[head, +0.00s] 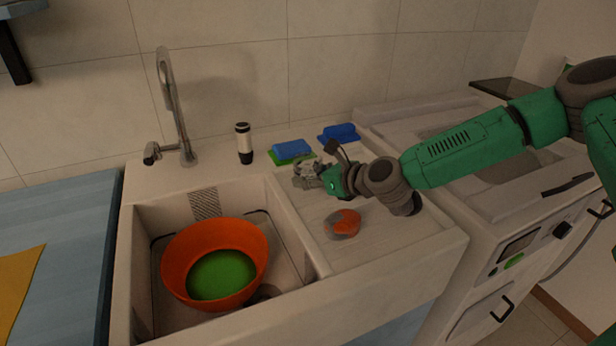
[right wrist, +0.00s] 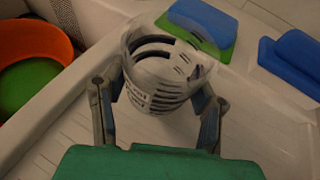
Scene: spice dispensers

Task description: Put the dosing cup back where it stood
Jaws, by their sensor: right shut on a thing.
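The dosing cup (right wrist: 158,82) is a pale cup with dark lines and small print on its side. In the right wrist view it sits between the two fingers of my right gripper (right wrist: 158,112), which is shut on it. In the head view the gripper (head: 312,178) and the cup (head: 303,173) are over the back part of the sink's drainboard (head: 300,207), just in front of the blue and green sponges. The fingers partly hide the cup, and I cannot tell whether it touches the surface. My left gripper is not in view.
Two blue sponges, one left (head: 292,149) and one right (head: 339,132), lie at the back. An orange and grey object (head: 342,224) lies on the drainboard's front. An orange bowl (head: 178,262) with green inside stands in the basin. A black-and-white bottle (head: 244,142) stands near the tap (head: 178,110).

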